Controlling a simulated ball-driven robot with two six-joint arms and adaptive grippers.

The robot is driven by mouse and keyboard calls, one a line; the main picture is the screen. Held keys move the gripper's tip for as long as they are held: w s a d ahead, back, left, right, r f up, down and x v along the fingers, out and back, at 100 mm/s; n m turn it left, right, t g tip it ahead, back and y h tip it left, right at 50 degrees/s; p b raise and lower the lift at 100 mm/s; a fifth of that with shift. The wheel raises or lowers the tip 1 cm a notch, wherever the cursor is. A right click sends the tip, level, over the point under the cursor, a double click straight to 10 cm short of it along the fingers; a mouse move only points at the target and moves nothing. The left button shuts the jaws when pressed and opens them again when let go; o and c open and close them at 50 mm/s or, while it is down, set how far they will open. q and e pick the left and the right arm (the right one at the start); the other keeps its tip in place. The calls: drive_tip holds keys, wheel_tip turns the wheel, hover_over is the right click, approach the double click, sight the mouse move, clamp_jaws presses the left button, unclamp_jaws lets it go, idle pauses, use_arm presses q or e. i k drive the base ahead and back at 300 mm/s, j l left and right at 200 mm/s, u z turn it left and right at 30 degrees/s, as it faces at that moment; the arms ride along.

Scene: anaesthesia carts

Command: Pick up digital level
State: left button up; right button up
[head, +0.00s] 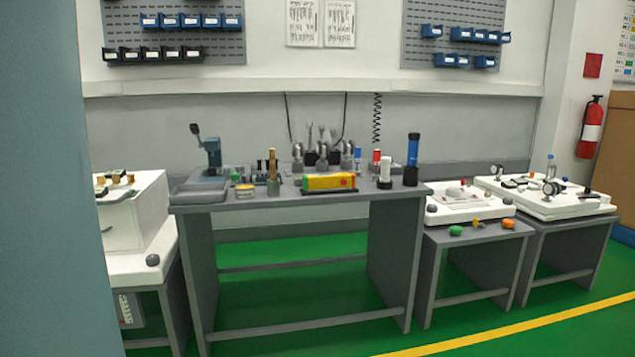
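A yellow block-shaped device with a green end and a red round mark, which looks like the digital level (328,182), lies on a dark base near the front edge of the grey workbench (290,204). Its display cannot be made out at this size. Neither of my grippers shows in the head view.
A grey tray (199,194) and a press-like tool (210,152) are at the bench's left. White carts (138,222) flank it. Green floor (290,285) is clear in front.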

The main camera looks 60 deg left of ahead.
sight(321, 181)
drive_tip(key=u, duration=1.9)
drive_tip(key=i+u, duration=0.15)
drive_tip(key=u, duration=0.2)
drive_tip(key=i+l+u, duration=0.1)
drive_tip(key=u, duration=0.25)
drive_tip(key=i+l+u, duration=0.15)
drive_tip(key=u, duration=0.2)
drive_tip(key=k+l, duration=0.05)
